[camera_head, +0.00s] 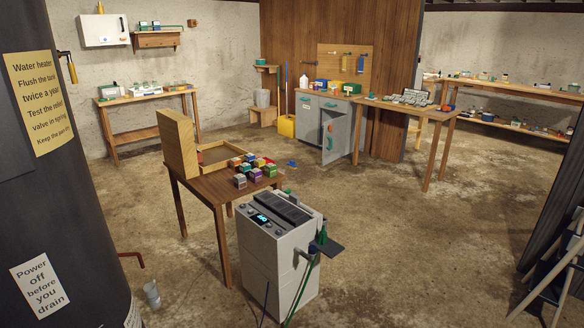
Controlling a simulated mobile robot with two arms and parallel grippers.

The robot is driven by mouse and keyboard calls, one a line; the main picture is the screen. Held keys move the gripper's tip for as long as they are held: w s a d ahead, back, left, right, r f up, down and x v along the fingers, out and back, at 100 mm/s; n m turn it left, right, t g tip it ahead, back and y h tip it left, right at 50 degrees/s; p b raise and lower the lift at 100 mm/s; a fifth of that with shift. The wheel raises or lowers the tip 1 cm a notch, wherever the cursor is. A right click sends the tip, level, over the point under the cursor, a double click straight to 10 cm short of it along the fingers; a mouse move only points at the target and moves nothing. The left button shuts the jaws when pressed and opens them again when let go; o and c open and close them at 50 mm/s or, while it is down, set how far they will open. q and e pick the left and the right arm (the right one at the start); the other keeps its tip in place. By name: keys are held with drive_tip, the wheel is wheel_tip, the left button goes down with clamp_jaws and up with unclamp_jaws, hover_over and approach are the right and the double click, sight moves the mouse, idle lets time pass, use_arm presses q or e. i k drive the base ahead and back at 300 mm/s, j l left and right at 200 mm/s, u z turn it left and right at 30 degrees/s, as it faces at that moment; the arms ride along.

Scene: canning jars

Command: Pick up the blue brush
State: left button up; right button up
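A small blue thing (292,163) lies on the concrete floor, right of the small wooden table and in front of the grey cabinet. It is too small to tell for certain that it is the blue brush. A thin upright blue handle (286,80) stands by the yellow bucket near the wood-panelled wall; its lower end is not clear. Neither of my grippers is in view.
A grey machine (278,250) with a display stands in front of the small wooden table (212,190), which holds colourful boxes. A grey cabinet (309,119) has a door open. A yellow bucket (287,126) stands beside it. Floor at centre right is clear.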

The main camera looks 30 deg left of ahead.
sight(291, 164)
drive_tip(key=i+u, duration=0.35)
drive_tip(key=i, duration=0.7)
drive_tip(key=i+z, duration=0.2)
drive_tip(key=i, duration=0.5)
drive_tip(key=i+z, duration=0.2)
drive_tip(key=i, duration=0.5)
drive_tip(key=i+j+z, duration=0.2)
drive_tip(key=i, duration=0.5)
drive_tip(key=i+j+u, duration=0.15)
drive_tip(key=i+u, duration=0.2)
drive_tip(key=i, duration=0.2)
drive_tip(key=i+u, duration=0.35)
drive_tip(key=i, duration=0.2)
drive_tip(key=i+l+u, duration=0.2)
drive_tip(key=i+u, duration=0.15)
drive_tip(key=i, duration=0.15)
drive_tip(key=i+l+u, duration=0.35)
drive_tip(key=i, duration=0.2)
drive_tip(key=i+j+u, duration=0.35)
drive_tip(key=i, duration=0.35)
drive_tip(key=i+u, duration=0.4)
drive_tip(key=i, duration=0.35)
drive_tip(key=i+l+u, duration=0.1)
drive_tip(key=i+u, duration=0.25)
drive_tip(key=i, duration=0.35)
